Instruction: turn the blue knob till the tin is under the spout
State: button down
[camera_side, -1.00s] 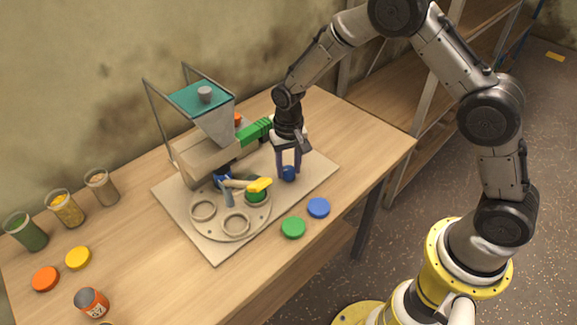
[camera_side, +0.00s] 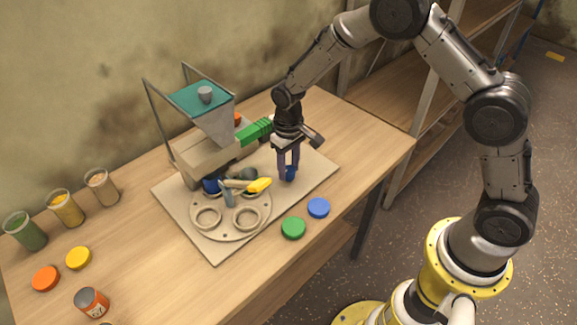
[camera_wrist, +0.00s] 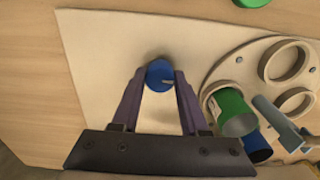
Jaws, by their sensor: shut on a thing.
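My gripper (camera_side: 288,177) is shut on the blue knob (camera_side: 290,172) at the right of the board. The wrist view shows the knob (camera_wrist: 159,73) between both fingertips (camera_wrist: 158,80). The turntable (camera_side: 228,231) has ring holders. A green tin (camera_wrist: 232,110) stands on its back right side; only a greyish part of it (camera_side: 249,174) shows in the side view. A blue tin (camera_side: 211,186) stands at its back left, close to the hopper's lower end. The spout is partly hidden behind the levers, so I cannot tell whether a tin is exactly under it.
The hopper (camera_side: 210,122) has a green handle (camera_side: 256,131) and a yellow-tipped lever (camera_side: 259,185) reaching over the turntable. Green (camera_side: 293,228) and blue (camera_side: 318,208) discs lie in front of the board. Jars, discs and an orange tin (camera_side: 92,302) are at left.

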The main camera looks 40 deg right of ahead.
aim_at(289, 169)
jog(key=shift+r, duration=0.1)
jog(key=shift+c, duration=2.1)
grip_release()
notch_tip(289, 169, up, 14)
